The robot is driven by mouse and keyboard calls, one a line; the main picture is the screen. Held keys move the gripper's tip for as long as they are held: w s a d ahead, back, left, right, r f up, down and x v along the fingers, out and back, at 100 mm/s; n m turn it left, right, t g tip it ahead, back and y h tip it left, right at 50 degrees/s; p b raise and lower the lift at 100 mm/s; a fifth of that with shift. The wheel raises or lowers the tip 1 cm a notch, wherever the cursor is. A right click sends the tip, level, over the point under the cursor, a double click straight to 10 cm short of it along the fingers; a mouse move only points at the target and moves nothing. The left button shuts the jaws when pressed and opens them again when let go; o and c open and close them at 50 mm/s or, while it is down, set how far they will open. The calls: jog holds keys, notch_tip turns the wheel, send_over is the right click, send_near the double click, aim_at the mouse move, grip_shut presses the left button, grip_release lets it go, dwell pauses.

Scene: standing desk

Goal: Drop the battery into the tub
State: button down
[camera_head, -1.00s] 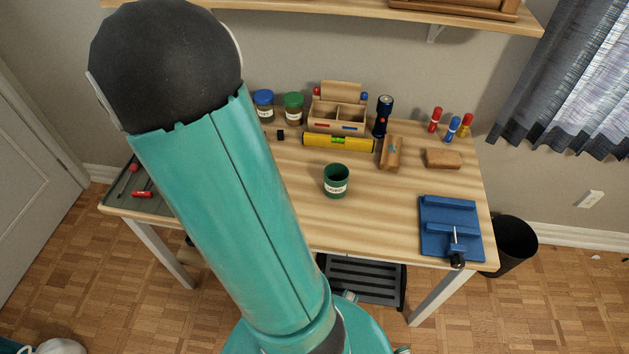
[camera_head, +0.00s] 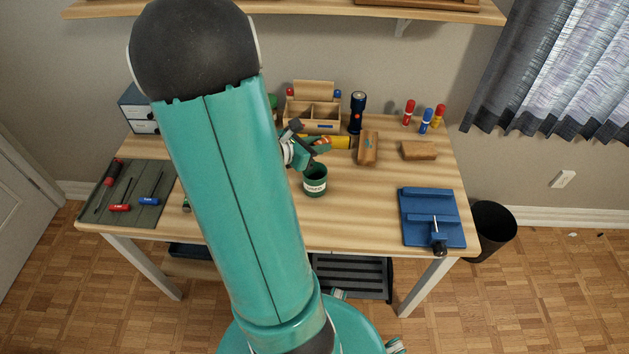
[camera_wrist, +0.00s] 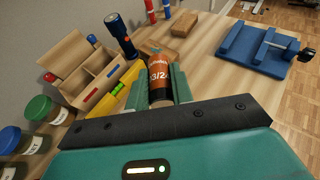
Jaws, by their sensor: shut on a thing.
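The battery (camera_wrist: 158,82), black with a copper-orange end and white markings, sits between the two green fingers of my gripper (camera_wrist: 164,76) in the wrist view. My gripper is shut on it. In the head view my gripper (camera_head: 313,150) is just above and behind the tub, partly hidden by my arm. The tub (camera_head: 315,187) is a dark green round cup with a white label, upright on the desk. The tub cannot be made out in the wrist view. The exact gap between the battery and the tub's rim is unclear.
Behind stand a wooden organizer (camera_head: 313,115), a yellow level (camera_head: 340,142) and a flashlight (camera_head: 357,112). A wooden block (camera_head: 367,148) lies right of the tub, with a blue vise (camera_head: 430,218) farther right. A tool mat (camera_head: 145,180) lies at left. Desk in front of the tub is clear.

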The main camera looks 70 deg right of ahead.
notch_tip(320, 180, down, 4)
dwell(0.4)
jog(key=c, duration=1.1)
grip_release()
jog(key=shift+c, duration=0.2)
jog(key=v, duration=1.3)
jog(key=shift+w+a+r, duration=0.2)
jog(key=shift+a+r, duration=0.05)
jog(key=shift+a, duration=0.05)
